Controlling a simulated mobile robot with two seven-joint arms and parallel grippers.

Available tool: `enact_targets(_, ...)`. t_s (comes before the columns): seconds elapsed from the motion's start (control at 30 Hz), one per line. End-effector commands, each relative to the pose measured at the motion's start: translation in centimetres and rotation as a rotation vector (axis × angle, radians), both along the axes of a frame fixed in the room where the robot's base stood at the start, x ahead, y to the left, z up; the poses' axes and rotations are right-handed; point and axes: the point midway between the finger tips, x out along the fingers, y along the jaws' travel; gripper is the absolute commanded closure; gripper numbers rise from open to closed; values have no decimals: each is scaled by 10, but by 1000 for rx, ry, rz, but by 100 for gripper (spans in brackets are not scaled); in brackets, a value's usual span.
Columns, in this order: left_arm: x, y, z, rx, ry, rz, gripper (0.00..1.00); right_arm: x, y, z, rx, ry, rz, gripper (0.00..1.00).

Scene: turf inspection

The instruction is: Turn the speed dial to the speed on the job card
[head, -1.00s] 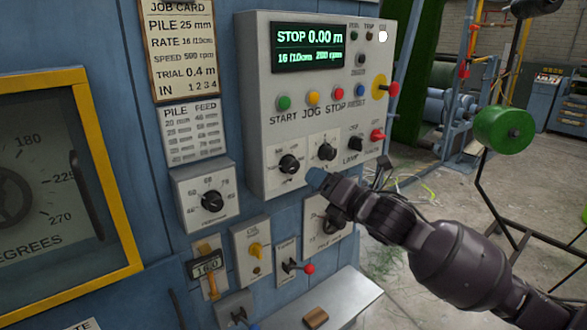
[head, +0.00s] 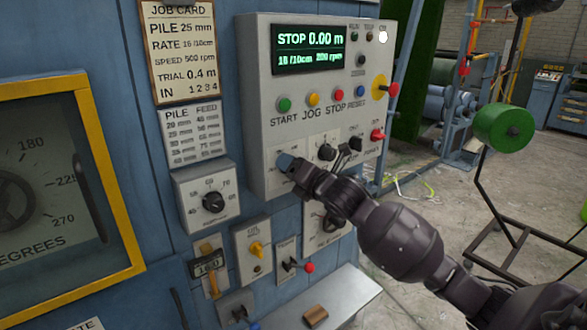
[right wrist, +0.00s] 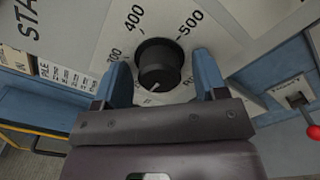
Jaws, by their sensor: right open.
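The job card (head: 179,48) hangs at the upper left in the head view and reads speed 500 rpm. The control box display (head: 308,49) reads STOP, 0.00 m and 200 rpm. The speed dial is a black round knob (right wrist: 158,66) in the right wrist view, with 400 and 500 printed around it. A pale pointer mark shows on its lower side, away from 500. My right gripper (head: 287,162) is open, its blue fingers (right wrist: 163,70) on either side of the knob; contact cannot be told. In the head view it hides the knob. My left gripper is not in view.
Another knob (head: 326,152) and a lever switch sit just right of my right gripper. A grey shelf (head: 345,300) juts out underneath.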

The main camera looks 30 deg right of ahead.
Motion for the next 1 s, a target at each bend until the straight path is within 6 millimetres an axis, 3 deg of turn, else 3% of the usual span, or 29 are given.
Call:
enact_targets(0.2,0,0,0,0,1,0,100,0,0,0,0,0,0,38)
enact_targets(0.5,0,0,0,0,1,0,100,0,0,0,0,1,-1,84)
enact_targets(1.0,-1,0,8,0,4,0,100,0,0,1,139,13,-1,84)
